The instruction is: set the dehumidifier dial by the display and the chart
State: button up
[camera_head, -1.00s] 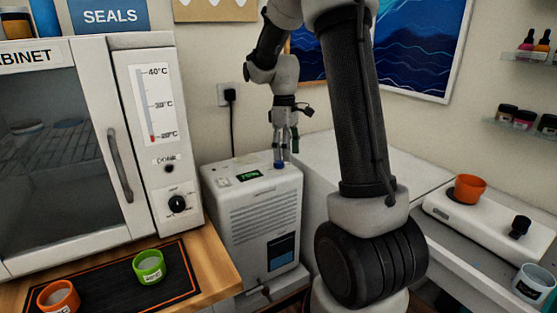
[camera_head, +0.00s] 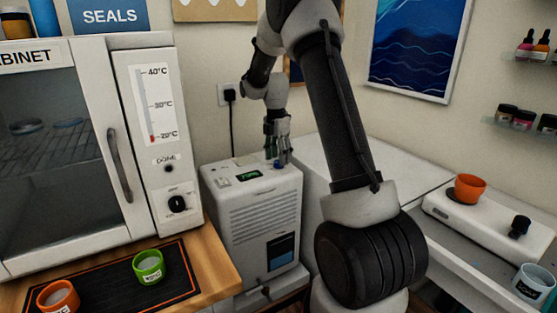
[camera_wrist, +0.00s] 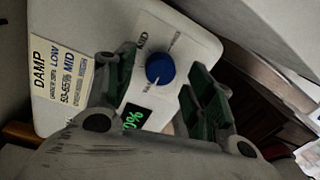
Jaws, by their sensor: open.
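The white dehumidifier (camera_head: 262,222) stands beside the cabinet. Its blue dial (camera_wrist: 159,68) is on top, with MID readable beside it; the other marks are too small or blurred to read surely. My gripper (camera_head: 278,156) is open over the top, its green-padded fingers on either side of the dial in the wrist view, with visible gaps. The green-lit display (camera_head: 249,175) also shows in the wrist view (camera_wrist: 132,118), partly hidden, ending in 0%. The chart (camera_wrist: 62,75) reads DAMP, LOW, 50-65% MID; its lower part is hidden by my gripper.
The cabinet (camera_head: 125,150) with its own black knob stands at left. A mat (camera_head: 105,290) holds a green cup (camera_head: 149,267) and an orange cup (camera_head: 58,298). A scale (camera_head: 480,225) with an orange cup (camera_head: 469,188) is at right. The counter behind the dehumidifier is clear.

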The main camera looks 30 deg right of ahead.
jog(key=shift+f, duration=0.8)
jog(key=c, duration=1)
